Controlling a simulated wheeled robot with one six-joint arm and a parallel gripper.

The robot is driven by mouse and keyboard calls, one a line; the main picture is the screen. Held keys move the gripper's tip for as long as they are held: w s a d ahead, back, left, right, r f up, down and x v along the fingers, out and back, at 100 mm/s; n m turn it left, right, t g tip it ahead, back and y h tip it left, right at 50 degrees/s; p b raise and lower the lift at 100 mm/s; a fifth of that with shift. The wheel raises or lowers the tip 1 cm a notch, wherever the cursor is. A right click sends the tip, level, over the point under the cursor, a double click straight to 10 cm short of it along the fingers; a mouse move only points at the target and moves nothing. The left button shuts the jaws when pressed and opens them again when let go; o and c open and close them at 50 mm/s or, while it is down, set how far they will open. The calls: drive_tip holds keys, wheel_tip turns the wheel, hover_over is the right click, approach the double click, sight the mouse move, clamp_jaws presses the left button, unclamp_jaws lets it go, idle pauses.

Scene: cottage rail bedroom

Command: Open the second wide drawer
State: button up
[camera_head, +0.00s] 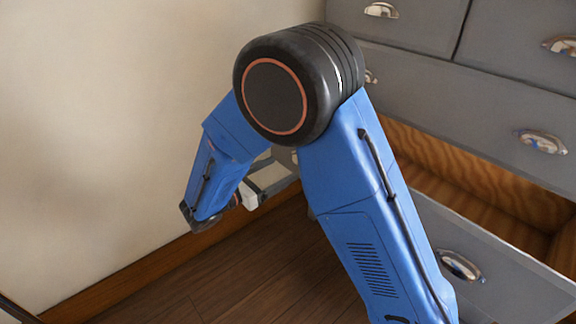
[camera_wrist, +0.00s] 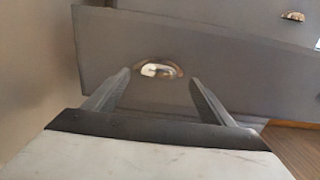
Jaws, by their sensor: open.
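A grey dresser shows one closed wide drawer (camera_head: 455,100) below the top row of smaller drawers. The second wide drawer (camera_head: 505,270) beneath it stands open, with its bare wooden inside visible and a metal cup handle (camera_head: 460,265) on its front. My arm hides the left part of that front. My gripper (camera_head: 272,178) is partly hidden behind my arm, left of the dresser. In the wrist view, my gripper (camera_wrist: 160,82) has its two fingers spread and empty, facing a grey drawer front (camera_wrist: 225,95). A cup handle (camera_wrist: 160,70) appears between the fingertips; I cannot tell whether they touch it.
Small top drawers (camera_head: 415,25) are closed. A plain wall (camera_head: 100,130) with a wooden baseboard (camera_head: 130,275) runs along the left. The brown wooden floor (camera_head: 250,260) is clear between wall and dresser. Another handle (camera_wrist: 292,16) shows at the upper right of the wrist view.

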drive_tip(key=v, duration=1.1)
